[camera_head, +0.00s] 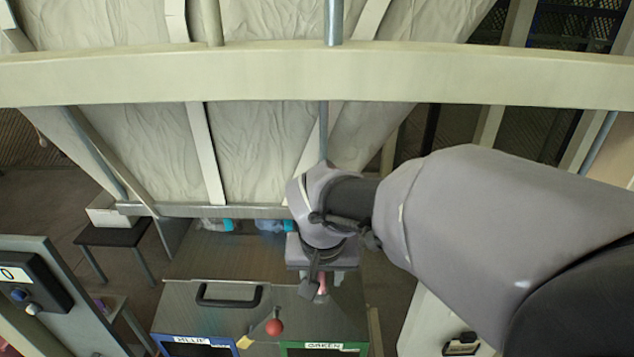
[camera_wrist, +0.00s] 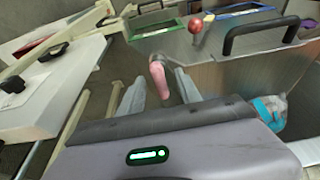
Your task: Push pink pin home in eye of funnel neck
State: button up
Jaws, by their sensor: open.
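The pink pin (camera_wrist: 158,80) shows in the wrist view, between the fingertips of my gripper (camera_wrist: 160,88). The fingers are open, with a gap on both sides of the pin. In the head view a small pink part of the pin (camera_head: 322,286) shows below my gripper (camera_head: 318,280), over the right part of the metal cabinet. The pin's far end meets a grey part at the cabinet's edge; how deep it sits, I cannot tell. I cannot make out the eye of the funnel neck; my wrist and gripper cover that area in the head view.
The metal cabinet (camera_head: 215,262) has a black handle (camera_head: 229,296), a red ball knob (camera_head: 274,327), and blue and green framed openings. Pale hanging bags (camera_head: 110,140) and a cream beam (camera_head: 300,76) stand behind. A panel (camera_head: 30,280) stands left, a white table (camera_head: 425,325) right.

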jog(key=p+v, duration=0.1)
jog(key=v, duration=1.6)
jog(key=shift+r+p, duration=0.2)
jog(key=shift+p, duration=0.2)
jog(key=shift+d+f, duration=0.1)
jog(key=s+d+f+m+b, duration=0.1)
jog(key=s+d+f+b, duration=0.2)
jog(key=f+b, duration=0.8)
jog(key=s+d+f+m+t+y+b, duration=0.1)
jog(key=s+f+b, duration=0.3)
jog(key=f+b, duration=0.6)
jog(key=s+d+f+m+t+y+b, duration=0.1)
jog(key=s+d+f+b, duration=0.3)
jog(key=f+b, duration=0.7)
jog(key=shift+s+d+f+m+b, duration=0.35)
jog(key=shift+f+m, duration=0.15)
jog(key=shift+f, duration=4.1)
jog(key=shift+a, duration=0.15)
